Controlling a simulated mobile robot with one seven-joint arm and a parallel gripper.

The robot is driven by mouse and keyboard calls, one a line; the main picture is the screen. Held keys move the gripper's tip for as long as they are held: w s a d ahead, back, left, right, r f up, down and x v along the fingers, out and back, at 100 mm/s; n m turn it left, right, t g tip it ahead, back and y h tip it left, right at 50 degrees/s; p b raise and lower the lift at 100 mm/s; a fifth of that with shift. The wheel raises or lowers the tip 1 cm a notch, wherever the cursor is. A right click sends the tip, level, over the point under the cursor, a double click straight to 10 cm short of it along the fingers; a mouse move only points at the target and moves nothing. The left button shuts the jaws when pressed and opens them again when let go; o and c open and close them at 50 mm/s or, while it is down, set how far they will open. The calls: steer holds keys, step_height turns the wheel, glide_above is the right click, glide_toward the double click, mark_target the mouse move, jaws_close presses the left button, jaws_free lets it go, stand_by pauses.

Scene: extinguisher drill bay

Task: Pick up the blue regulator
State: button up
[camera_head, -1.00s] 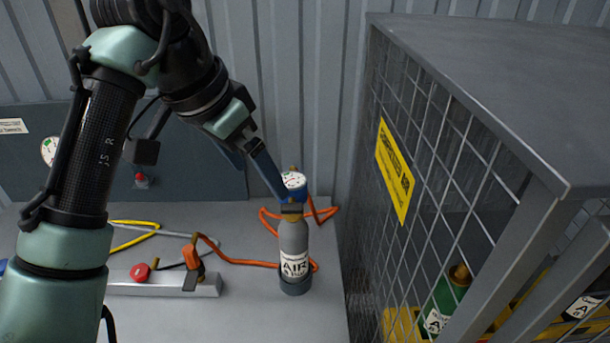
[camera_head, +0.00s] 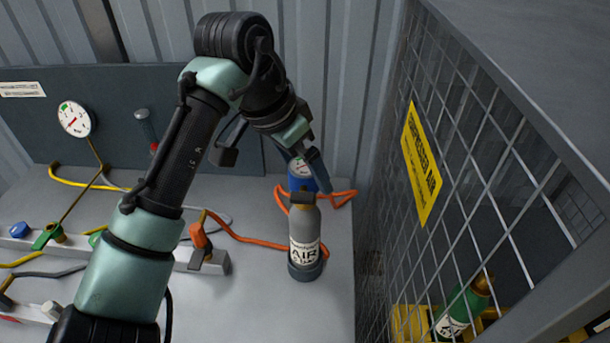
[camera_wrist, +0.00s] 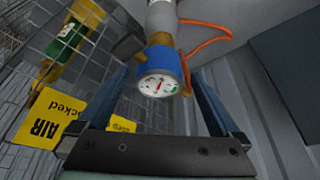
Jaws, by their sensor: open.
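The blue regulator (camera_head: 303,179) with a white dial gauge sits at the top of a grey air cylinder (camera_head: 304,235), which stands upright on the bench. My gripper (camera_head: 309,163) is at the regulator, coming from above and behind, and partly hides it. In the wrist view the regulator (camera_wrist: 161,68) lies between the two spread fingers of my open gripper (camera_wrist: 165,90), its gauge facing the camera. A gap shows on both sides of it. The grey cylinder (camera_wrist: 161,14) continues beyond the regulator at the top.
A wire mesh cage (camera_head: 475,150) with a yellow sign (camera_head: 421,165) stands close on the right, a green cylinder (camera_head: 462,308) inside. An orange hose (camera_head: 255,241) runs behind the cylinder. A manifold rail (camera_head: 215,262) lies left. The bench in front of the cylinder is clear.

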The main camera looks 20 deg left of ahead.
steer(key=x, duration=0.4)
steer(key=shift+d+f, duration=0.1)
steer(key=c, duration=1.5)
step_height(320, 180, up, 10)
steer(key=shift+r, duration=0.1)
